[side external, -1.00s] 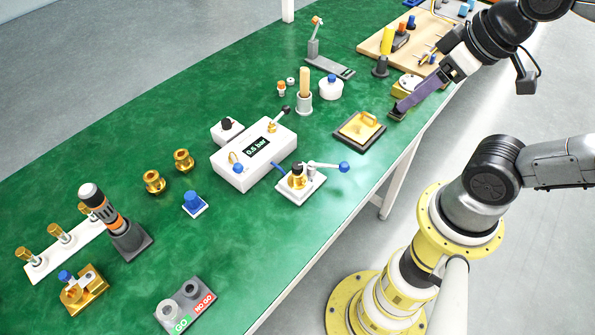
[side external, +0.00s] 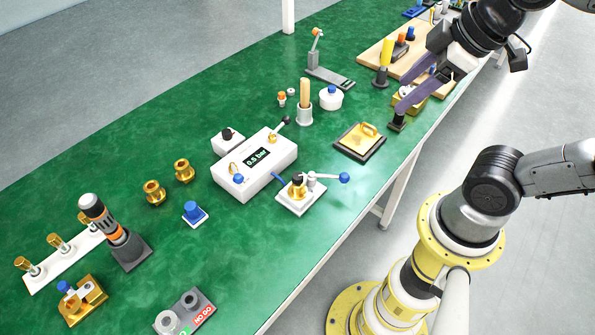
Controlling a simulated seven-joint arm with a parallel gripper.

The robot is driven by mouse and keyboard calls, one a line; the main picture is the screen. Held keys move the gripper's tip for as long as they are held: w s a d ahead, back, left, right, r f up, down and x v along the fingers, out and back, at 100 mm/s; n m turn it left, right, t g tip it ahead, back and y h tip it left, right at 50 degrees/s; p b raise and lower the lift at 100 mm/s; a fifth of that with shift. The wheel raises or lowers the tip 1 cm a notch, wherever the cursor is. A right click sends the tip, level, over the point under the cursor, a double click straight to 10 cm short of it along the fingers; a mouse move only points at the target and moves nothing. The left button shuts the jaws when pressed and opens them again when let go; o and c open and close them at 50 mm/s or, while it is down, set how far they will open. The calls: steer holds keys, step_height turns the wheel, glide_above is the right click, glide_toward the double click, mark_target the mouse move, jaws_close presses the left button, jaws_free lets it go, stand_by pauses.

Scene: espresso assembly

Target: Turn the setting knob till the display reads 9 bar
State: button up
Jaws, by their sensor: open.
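The white pressure unit (side external: 228,184) stands mid-table, and its dark display (side external: 257,157) appears to read 0.5 bar. A blue knob (side external: 238,179) sits at its front left. A small white box with a black knob (side external: 227,133) stands behind it. I cannot tell which is the setting knob. My gripper (side external: 402,96) is at the upper right, far from the unit.
A white plate with a gold fitting and blue-tipped lever (side external: 343,178) stands right of the unit. A gold tamp plate on a dark mat (side external: 374,146) lies between the unit and my gripper. A wooden stick in a holder (side external: 305,95) and white pot (side external: 331,101) stand behind.

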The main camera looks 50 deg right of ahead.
steer(key=w+a+n+g, duration=0.1)
steer(key=w+a+n, duration=0.1)
steer(key=w+n, duration=0.4)
steer(key=n+g, duration=0.5)
steer(key=n, duration=0.1)
glide_above(297, 177)
step_height(297, 177, down, 11)
step_height(297, 177, down, 14)
steer(key=shift+d+r, duration=0.1)
steer(key=shift+r, duration=0.15)
jaws_close()
